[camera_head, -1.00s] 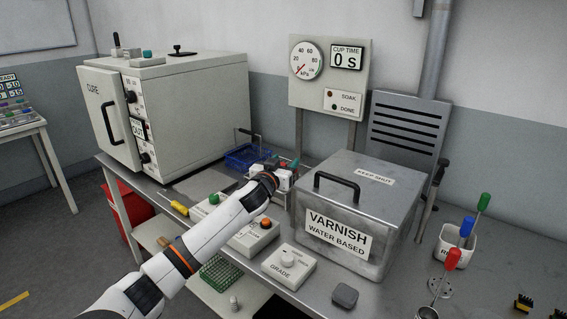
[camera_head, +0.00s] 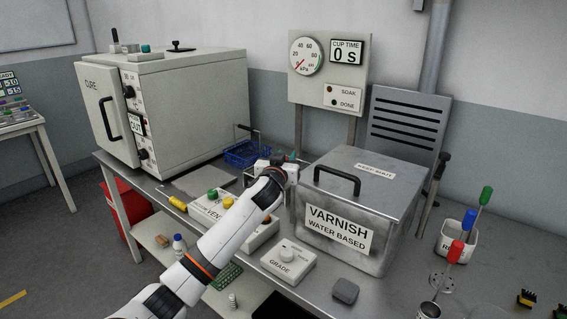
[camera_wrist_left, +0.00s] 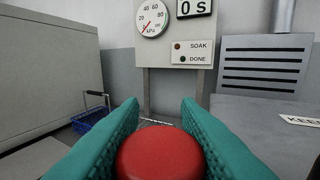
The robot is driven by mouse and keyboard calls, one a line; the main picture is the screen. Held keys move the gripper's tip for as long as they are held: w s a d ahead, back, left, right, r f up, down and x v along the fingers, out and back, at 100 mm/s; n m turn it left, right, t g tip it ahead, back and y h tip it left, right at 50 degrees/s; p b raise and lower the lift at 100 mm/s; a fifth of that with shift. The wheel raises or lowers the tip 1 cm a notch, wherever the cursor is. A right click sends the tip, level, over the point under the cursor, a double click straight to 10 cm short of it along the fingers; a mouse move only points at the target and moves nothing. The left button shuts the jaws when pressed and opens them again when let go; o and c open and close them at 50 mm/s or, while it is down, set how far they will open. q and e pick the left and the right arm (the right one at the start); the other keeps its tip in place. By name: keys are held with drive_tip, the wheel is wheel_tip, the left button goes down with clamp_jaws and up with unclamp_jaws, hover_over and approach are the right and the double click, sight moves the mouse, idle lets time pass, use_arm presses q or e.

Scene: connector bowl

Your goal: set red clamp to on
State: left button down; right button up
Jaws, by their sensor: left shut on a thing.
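The red clamp's round red top (camera_wrist_left: 160,152) sits between the teal fingers of my left gripper (camera_wrist_left: 159,110) in the left wrist view. The fingers are shut on it from both sides. In the head view my left gripper (camera_head: 289,158) is at the back of the bench, left of the varnish tank, and the wrist in front of it hides the red part. The clamp's lower part and its setting cannot be seen. My right gripper is not in view.
The steel varnish tank (camera_head: 345,238) stands close on the right. A blue wire basket (camera_head: 243,154) and the cure oven (camera_head: 195,105) are to the left. The gauge panel (camera_head: 357,75) stands behind. Control boxes, including the grade box (camera_head: 290,265), lie along the front edge.

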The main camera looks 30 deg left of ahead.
use_arm(q)
drive_tip(key=shift+w+d+n+g+y+b, duration=0.1)
drive_tip(key=shift+d+n+g+y+b, duration=0.2)
drive_tip(key=shift+n+g+y+b, duration=0.55)
drive_tip(key=shift+d+n+g+y+b, duration=0.35)
drive_tip(key=shift+n+y+b, duration=0.25)
drive_tip(key=shift+y+b, duration=0.65)
drive_tip(key=shift+w+d+n+g+y+b, duration=0.1)
drive_tip(key=shift+d+n+g+y+b, duration=0.3)
drive_tip(key=shift+n+y+b, duration=0.6)
drive_tip(key=shift+a+m, duration=0.1)
drive_tip(key=shift+m, duration=0.15)
drive_tip(key=c, duration=1.1)
unclamp_jaws()
drive_tip(key=shift+o, duration=0.2)
drive_tip(key=b+v, duration=0.1)
drive_tip(key=v, duration=1.1)
drive_tip(key=shift+r, duration=0.15)
